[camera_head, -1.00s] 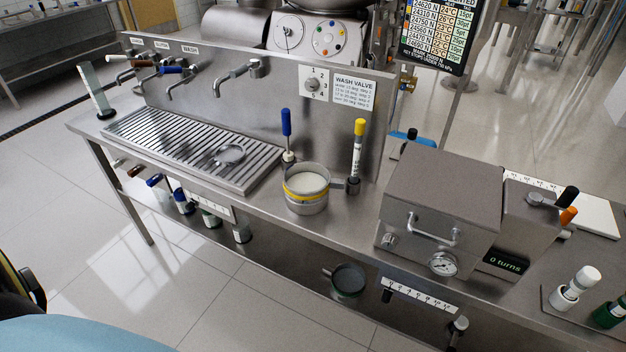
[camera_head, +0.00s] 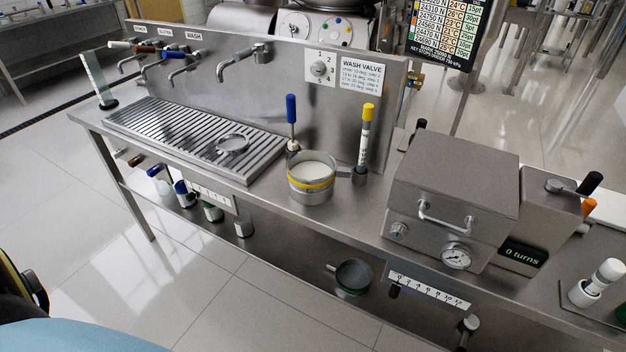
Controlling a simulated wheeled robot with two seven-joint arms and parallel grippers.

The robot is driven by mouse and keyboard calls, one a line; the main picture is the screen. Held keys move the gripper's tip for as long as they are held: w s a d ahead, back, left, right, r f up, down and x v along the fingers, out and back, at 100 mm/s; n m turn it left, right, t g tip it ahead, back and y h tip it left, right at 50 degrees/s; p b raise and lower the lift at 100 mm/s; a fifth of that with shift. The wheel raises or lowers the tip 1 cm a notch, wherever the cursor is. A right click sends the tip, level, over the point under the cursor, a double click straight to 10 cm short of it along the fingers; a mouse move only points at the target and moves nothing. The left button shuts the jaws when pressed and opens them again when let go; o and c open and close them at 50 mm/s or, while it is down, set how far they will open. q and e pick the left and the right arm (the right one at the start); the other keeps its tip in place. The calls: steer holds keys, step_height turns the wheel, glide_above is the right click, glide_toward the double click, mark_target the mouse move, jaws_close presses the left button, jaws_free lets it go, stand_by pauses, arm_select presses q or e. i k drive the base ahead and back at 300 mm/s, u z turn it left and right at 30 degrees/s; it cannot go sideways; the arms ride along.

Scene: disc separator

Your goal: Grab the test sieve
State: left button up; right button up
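A round metal vessel with a yellow band and pale contents (camera_head: 311,186) stands upright on the bench, right of the slatted drainer. A smaller round dark pan with a green rim and a short side handle (camera_head: 353,278) sits lower, below the bench front. Either could be the test sieve; I cannot tell which from this view. A small shallow metal ring or dish (camera_head: 232,144) lies on the slatted drainer. Neither of my grippers is in view.
The steel bench (camera_head: 368,218) carries a box-shaped machine with a gauge (camera_head: 453,200) at the right. Blue-topped (camera_head: 291,109) and yellow-topped (camera_head: 367,122) upright tools stand behind the vessel. Taps (camera_head: 235,62) overhang the drainer (camera_head: 180,140). The floor in front (camera_head: 210,285) is clear.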

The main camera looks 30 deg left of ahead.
mark_target(308, 171)
steer(key=u, duration=2.4)
steer(key=i, duration=1.5)
steer(key=z, duration=2.4)
